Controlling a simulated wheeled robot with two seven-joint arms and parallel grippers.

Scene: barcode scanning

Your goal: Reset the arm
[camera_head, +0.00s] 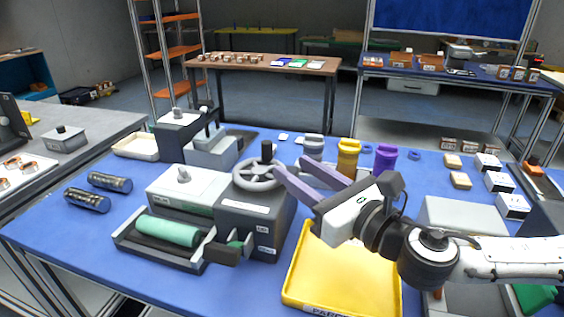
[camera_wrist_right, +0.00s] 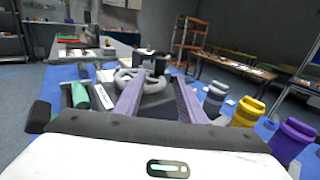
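My right arm reaches in from the right in the head view. My right gripper (camera_head: 289,166) is above the blue table (camera_head: 75,240), next to the grey handwheel (camera_head: 258,178) of a grey machine (camera_head: 250,222). Its two purple-grey fingers are apart with nothing between them. In the right wrist view the gripper (camera_wrist_right: 157,84) also shows spread fingers, with the handwheel (camera_wrist_right: 128,84) beyond and beside them. My left arm and gripper are not in view.
A green cylinder (camera_head: 168,232) lies in the machine's front tray. A yellow tray (camera_head: 335,275) is below my right arm. Grey, yellow (camera_head: 348,155) and purple (camera_head: 385,158) containers stand behind the gripper. Small boxes (camera_head: 513,206) are at the right; two dark cylinders (camera_head: 110,182) lie left.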

